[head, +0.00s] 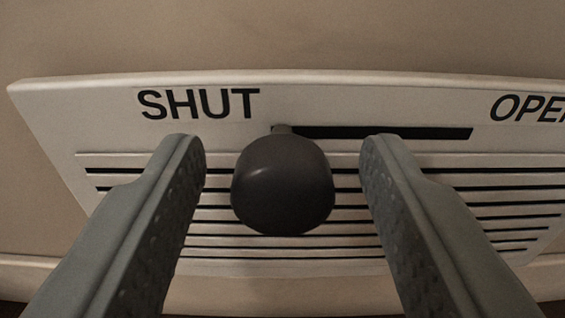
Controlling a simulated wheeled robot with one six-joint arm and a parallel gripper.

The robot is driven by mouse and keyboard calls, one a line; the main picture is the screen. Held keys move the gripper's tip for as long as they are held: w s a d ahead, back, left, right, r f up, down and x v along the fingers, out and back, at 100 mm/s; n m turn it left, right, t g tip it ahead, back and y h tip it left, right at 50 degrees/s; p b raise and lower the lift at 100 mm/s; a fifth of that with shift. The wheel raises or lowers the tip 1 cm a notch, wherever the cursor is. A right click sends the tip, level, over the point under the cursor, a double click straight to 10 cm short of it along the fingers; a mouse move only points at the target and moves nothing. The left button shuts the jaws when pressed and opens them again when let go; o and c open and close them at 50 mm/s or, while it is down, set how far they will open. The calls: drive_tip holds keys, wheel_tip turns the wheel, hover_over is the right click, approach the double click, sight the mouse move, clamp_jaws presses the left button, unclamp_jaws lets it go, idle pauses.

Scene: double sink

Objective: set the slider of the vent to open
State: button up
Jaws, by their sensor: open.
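The vent (110,115) is a pale panel with dark horizontal slats, fixed on a beige wall. It has the word SHUT at upper left and OPEN, cut off by the picture edge, at upper right. The slider knob (283,188) is dark and rounded. Its stem sits at the left end of the black slot (390,133), on the SHUT side. My gripper (282,155) is open. Its two grey fingers are on either side of the knob, with a visible gap on each side, so neither appears to touch it.
The slot runs clear to the right of the knob's stem, toward OPEN. My right finger overlaps the panel below the slot. A pale ledge (30,265) runs along below the vent. The wall (280,35) above is bare.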

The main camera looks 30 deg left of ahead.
clamp_jaws()
drive_tip(key=shift+w+d, duration=0.75)
drive_tip(key=shift+d, duration=0.45)
drive_tip(key=shift+w+d, duration=0.7)
drive_tip(key=shift+d, duration=0.45)
drive_tip(key=shift+w+d, duration=0.75)
drive_tip(key=shift+d, duration=0.45)
unclamp_jaws()
drive_tip(key=shift+w+d, duration=0.1)
drive_tip(key=shift+d, duration=0.05)
